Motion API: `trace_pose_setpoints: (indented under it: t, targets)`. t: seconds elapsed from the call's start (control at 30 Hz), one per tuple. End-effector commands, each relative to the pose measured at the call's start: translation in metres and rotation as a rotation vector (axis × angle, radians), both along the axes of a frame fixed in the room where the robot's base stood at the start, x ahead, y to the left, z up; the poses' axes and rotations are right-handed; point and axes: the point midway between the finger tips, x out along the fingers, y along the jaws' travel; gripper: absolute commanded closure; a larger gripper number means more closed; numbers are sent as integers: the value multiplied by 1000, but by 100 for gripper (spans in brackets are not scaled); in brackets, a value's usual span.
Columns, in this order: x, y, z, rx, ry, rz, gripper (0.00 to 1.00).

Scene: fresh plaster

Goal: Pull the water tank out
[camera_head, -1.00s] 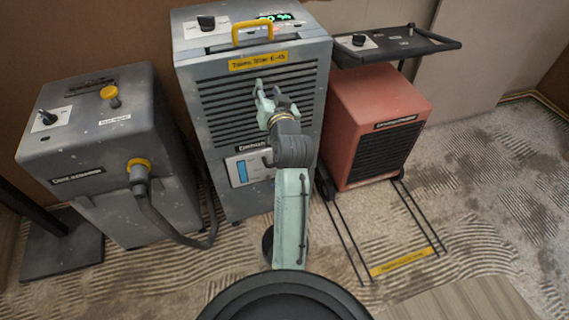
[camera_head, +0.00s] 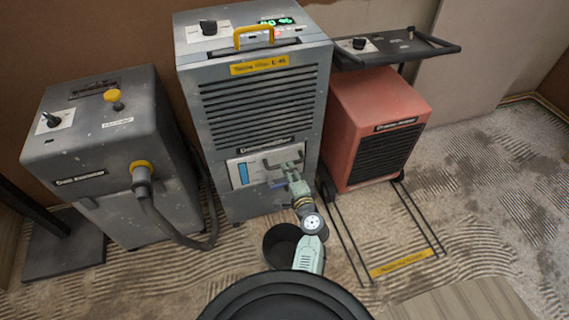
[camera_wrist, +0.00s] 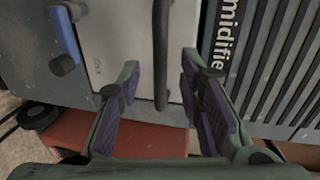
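The water tank has a pale front panel (camera_head: 255,168) low in the front of the grey dehumidifier (camera_head: 190,110), with a blue level strip (camera_head: 243,174). It sits flush in the machine. Its dark bar handle (camera_head: 282,161) also shows in the wrist view (camera_wrist: 161,45). My gripper (camera_head: 287,172) is in front of the panel, close to the handle. In the wrist view my gripper (camera_wrist: 159,75) is open, one finger on each side of the handle bar, with gaps between. How deep the bar lies between the fingers is hard to tell.
A black bucket (camera_head: 281,243) stands on the floor before the dehumidifier, partly behind my arm. A grey machine with a hose (camera_head: 100,150) is on the left. A red heater (camera_head: 375,125) and a thin floor frame with a yellow label (camera_head: 402,263) are on the right.

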Motion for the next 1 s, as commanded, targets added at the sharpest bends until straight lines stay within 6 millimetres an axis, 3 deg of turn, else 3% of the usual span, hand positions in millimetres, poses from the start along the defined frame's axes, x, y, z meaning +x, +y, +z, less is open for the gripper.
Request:
trace_pose_setpoints:
  t: [0.23, 0.67, 1.0]
  targets:
    - [35, 11, -7, -2, -2, 0, 67]
    - [43, 14, -9, -3, -1, 1, 68]
    - [43, 14, -9, -3, -1, 1, 90]
